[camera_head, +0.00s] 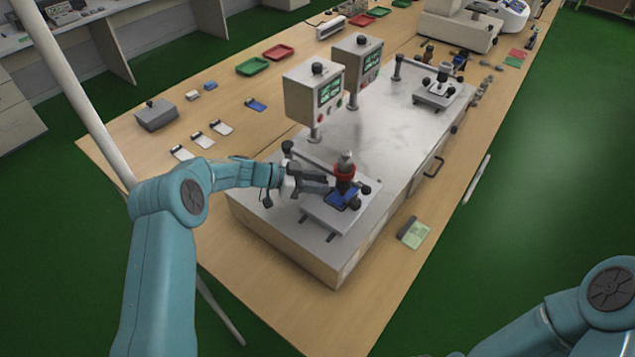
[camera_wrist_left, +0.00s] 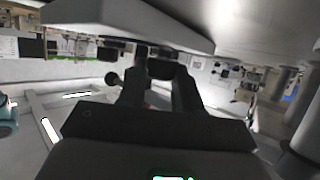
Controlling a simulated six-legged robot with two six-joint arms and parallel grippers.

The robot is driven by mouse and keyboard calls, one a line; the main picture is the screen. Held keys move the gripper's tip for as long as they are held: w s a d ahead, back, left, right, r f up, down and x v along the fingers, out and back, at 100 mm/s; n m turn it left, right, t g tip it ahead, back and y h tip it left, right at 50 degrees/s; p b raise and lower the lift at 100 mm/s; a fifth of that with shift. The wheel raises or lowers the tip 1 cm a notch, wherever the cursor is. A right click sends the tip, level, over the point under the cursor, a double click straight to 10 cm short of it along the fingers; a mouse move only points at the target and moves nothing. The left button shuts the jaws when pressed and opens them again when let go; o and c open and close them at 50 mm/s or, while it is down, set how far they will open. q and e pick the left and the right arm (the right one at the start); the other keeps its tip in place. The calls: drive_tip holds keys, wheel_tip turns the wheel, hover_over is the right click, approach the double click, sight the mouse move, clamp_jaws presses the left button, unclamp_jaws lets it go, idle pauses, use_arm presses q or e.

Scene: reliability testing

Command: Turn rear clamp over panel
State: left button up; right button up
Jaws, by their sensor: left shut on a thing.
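A blue panel (camera_head: 341,198) lies on the white plate of the near fixture (camera_head: 322,218). An upright post with a red ring (camera_head: 344,171) stands over the panel's far side. My left gripper (camera_head: 328,184) reaches in from the left, just beside this post. In the left wrist view its dark fingers (camera_wrist_left: 160,82) close on a small dark part (camera_wrist_left: 162,68), which I take to be the rear clamp. The fingers and post hide most of this clamp in the head view, so its exact turn cannot be told. A black front clamp knob (camera_head: 353,205) sits near the panel. My right gripper is out of view.
Two screen boxes (camera_head: 313,92) (camera_head: 361,66) stand on posts behind the fixture. A second fixture (camera_head: 437,92) sits farther along the grey bench unit (camera_head: 395,135). Several small panels lie on the wooden table to the left.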

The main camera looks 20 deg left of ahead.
use_arm(q)
drive_tip(key=shift+w+a+r, duration=0.1)
drive_tip(key=shift+w+r, duration=0.05)
drive_tip(key=shift+r, duration=0.2)
drive_tip(key=o, duration=0.7)
drive_tip(key=shift+o, duration=0.3)
drive_tip(key=shift+f, duration=0.1)
drive_tip(key=shift+s+a, duration=0.2)
drive_tip(key=shift+a, duration=0.1)
drive_tip(key=b+v, duration=0.3)
drive_tip(key=v, duration=0.8)
drive_tip(key=shift+s, duration=0.25)
drive_tip(key=shift+w, duration=0.1)
